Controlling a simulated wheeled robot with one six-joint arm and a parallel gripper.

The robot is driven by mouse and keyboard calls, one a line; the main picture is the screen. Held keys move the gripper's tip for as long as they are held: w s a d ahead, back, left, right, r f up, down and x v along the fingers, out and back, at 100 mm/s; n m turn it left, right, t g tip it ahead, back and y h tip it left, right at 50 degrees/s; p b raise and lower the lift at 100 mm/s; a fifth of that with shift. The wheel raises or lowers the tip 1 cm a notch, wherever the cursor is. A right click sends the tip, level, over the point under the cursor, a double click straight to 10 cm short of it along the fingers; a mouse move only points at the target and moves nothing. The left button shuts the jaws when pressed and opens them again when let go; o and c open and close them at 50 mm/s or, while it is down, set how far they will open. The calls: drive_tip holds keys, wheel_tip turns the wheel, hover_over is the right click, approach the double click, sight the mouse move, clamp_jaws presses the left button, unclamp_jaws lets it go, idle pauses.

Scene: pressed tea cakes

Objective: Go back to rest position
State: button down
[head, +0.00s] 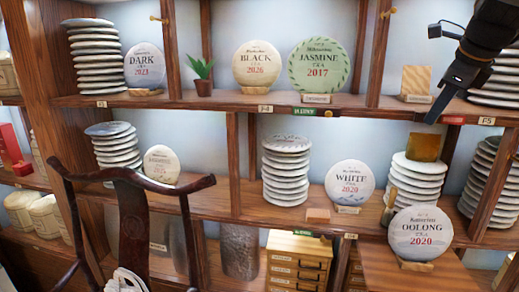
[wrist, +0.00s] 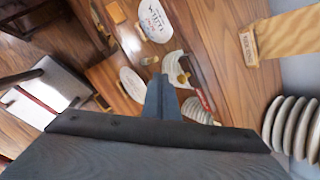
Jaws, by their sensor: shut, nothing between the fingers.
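My gripper (head: 436,115) hangs at the upper right of the head view, in front of the upper shelf's right end, by the wooden block (head: 416,80). In the wrist view my gripper (wrist: 161,82) has its fingers together, with nothing between them. The white tea cake (head: 349,182) stands on a small stand on the middle shelf. The oolong tea cake (head: 420,233) stands lower and nearer, on a brown surface. A stack of pale cakes (head: 417,181) with a brown square piece (head: 424,147) on top stands behind it. The jasmine cake (head: 318,66) and black cake (head: 257,66) stand on the upper shelf.
A dark wooden chair (head: 131,192) stands at the lower left, before the shelves. More cake stacks (head: 287,170) fill the shelves. A small plant (head: 202,75) is on the upper shelf. A drawer box (head: 298,264) sits low in the middle.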

drive_tip(key=s+a+f+n+g+b, duration=0.1)
drive_tip(key=s+a+f+n+b, duration=0.1)
drive_tip(key=a+f+n, duration=0.6)
drive_tip(key=s+a+f+n+g+y+b, duration=0.1)
drive_tip(key=a+f+n, duration=0.3)
drive_tip(key=f, duration=0.9)
drive_tip(key=s+a+f+n+g+b, duration=0.2)
drive_tip(key=a+f+n, duration=0.4)
drive_tip(key=f, duration=0.4)
drive_tip(key=s+a+f+n+g+b, duration=0.1)
drive_tip(key=s+a+f+n+b, duration=0.1)
drive_tip(key=s+a+f+n, duration=0.4)
wheel_tip(320, 180, down, 4)
drive_tip(key=s+n, duration=0.1)
drive_tip(key=n, duration=0.2)
drive_tip(key=shift+s+n, duration=0.3)
drive_tip(key=shift+n, duration=0.1)
drive_tip(key=shift+f, duration=0.1)
